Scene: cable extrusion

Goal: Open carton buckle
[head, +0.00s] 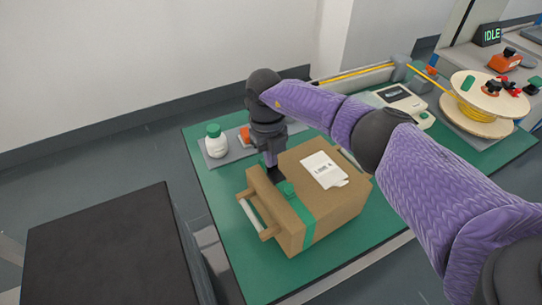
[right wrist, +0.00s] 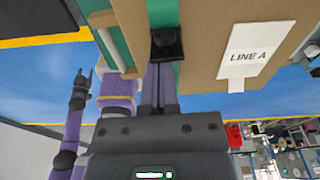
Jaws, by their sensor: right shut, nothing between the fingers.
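A brown carton (head: 338,207) with a green strap (head: 306,226) and a white "LINE A" label sits on the green table mat. My left gripper (right wrist: 83,74) appears only in the right wrist view, small, with fingers apart, away from the carton.
A white bottle with a green cap (head: 216,142) stands on a grey tray behind the carton. A cable spool (head: 476,103) and a white device (head: 404,101) are at the right. A dark box-like surface (head: 105,250) stands left of the table, across a gap.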

